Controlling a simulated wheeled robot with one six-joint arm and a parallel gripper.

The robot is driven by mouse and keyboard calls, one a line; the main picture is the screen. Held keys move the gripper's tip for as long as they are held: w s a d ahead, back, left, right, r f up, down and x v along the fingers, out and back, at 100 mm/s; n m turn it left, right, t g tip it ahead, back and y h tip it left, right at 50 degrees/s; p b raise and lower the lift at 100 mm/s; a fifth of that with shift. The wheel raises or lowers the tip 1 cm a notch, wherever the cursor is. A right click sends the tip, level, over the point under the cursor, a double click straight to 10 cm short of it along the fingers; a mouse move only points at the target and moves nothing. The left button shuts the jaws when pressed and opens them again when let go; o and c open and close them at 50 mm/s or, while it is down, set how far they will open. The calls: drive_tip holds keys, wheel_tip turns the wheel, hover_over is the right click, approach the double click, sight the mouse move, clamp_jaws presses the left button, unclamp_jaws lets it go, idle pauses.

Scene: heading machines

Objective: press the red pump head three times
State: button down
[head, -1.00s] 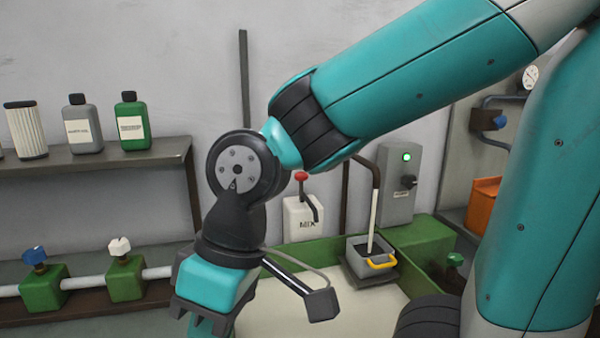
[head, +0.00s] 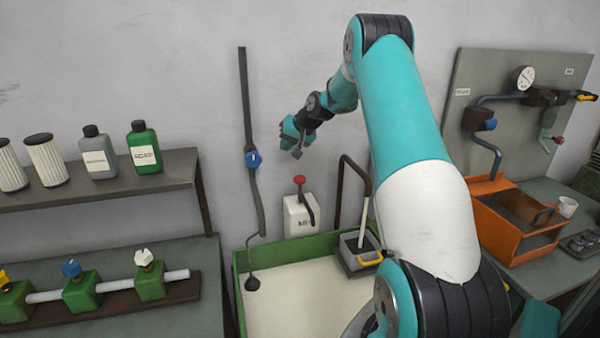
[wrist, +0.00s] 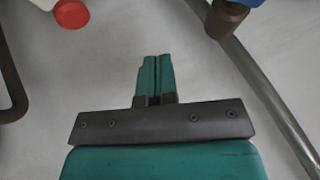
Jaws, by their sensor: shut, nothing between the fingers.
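A grey pipe with a blue valve (head: 253,160) runs down the wall just left of the bottle. A dark bent pipe (head: 342,185) stands to its right. The green basin (head: 238,290) lies below. A shelf (head: 150,172) with bottles is at left.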

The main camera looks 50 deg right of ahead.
hover_over(300, 176)
drive_tip(key=shift+s+d+f+m+t, duration=0.15)
drive_tip(key=shift+s+f+m+t, duration=0.15)
drive_tip(key=shift+f+m+t, duration=0.1)
drive_tip(key=shift+f+b, duration=2.7)
drive_tip(key=shift+f, duration=1.7)
drive_tip(key=shift+f, duration=0.1)
drive_tip(key=shift+f+b, duration=0.3)
drive_tip(key=shift+b, duration=0.05)
drive_tip(key=shift+f+b, duration=0.85)
drive_tip(key=shift+f, duration=0.45)
drive_tip(key=shift+r+p, duration=0.9)
drive_tip(key=shift+r, duration=0.8)
